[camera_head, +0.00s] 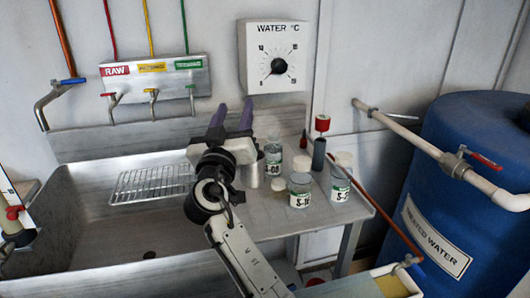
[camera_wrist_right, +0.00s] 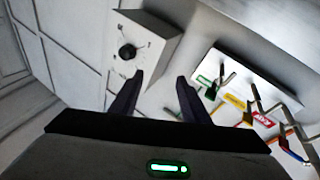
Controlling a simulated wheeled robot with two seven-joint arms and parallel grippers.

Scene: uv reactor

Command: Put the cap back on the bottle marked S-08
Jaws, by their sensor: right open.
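The bottle marked S-08 (camera_head: 273,161) stands on the steel bench; its label reads partly, "-08", and its left side is partly hidden. A small beige disc (camera_head: 279,185) lies on the bench in front of it, and a white round cap (camera_head: 301,164) shows to its right; I cannot tell which belongs to S-08. My right gripper (camera_head: 232,108) is raised left of the bottle, open and empty, fingers pointing up toward the wall. In the right wrist view the gripper (camera_wrist_right: 160,76) has a clear gap between its fingers. My left gripper is not in view.
Two more labelled bottles (camera_head: 300,191) (camera_head: 340,186) stand close by on the right. A wire rack (camera_head: 150,184) lies at left; taps and a dial (camera_head: 275,60) are on the wall.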

